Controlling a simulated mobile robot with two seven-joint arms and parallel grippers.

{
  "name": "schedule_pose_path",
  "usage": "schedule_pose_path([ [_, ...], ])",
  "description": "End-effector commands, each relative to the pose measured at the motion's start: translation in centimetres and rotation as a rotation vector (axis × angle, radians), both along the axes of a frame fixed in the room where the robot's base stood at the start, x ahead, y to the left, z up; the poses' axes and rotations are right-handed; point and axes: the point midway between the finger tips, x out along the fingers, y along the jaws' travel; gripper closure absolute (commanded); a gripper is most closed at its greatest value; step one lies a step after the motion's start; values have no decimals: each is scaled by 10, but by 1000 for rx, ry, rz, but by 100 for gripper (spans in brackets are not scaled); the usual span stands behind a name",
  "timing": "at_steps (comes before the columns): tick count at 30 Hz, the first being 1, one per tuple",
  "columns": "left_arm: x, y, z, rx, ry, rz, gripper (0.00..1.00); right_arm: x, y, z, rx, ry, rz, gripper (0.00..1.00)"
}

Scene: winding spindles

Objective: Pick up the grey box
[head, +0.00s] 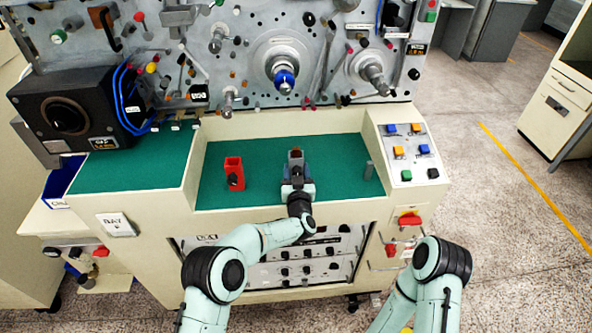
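My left gripper (296,162) is over the green work surface (262,150), in the middle of the recess, pointing away from me. A dark grey block-like shape with a reddish-brown patch shows at its fingertips. I cannot tell whether this is the grey box or part of the gripper, nor whether the fingers are closed on it. No other grey box shows clearly on the surface. My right arm's dark joint shows at the lower right; its gripper is not in view.
A red box (235,168) with a dark part on its front stands left of my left gripper. The button panel (406,152) borders the recess on the right. Spindles and knobs stick out from the machine's back panel (325,72).

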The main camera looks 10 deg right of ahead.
Motion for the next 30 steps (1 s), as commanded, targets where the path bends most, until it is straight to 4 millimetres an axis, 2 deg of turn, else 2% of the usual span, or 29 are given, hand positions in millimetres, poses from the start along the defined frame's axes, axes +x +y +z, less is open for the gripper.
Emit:
schedule_pose_path([
  [1,0,0,2,-1,-3,1,83,0,0,0,0,0,0,47],
  [2,0,0,2,0,-3,1,89,0,0,0,0,0,0,47],
  [8,0,0,3,0,-3,1,89,0,0,0,0,0,0,47],
  [14,0,0,17,-1,-5,1,89,-1,0,-1,0,1,0,47],
  [20,0,0,56,-2,-8,0,89,-2,0,-3,0,2,0,47],
  [30,0,0,152,-3,-9,1,89,6,0,7,0,-8,0,47],
])
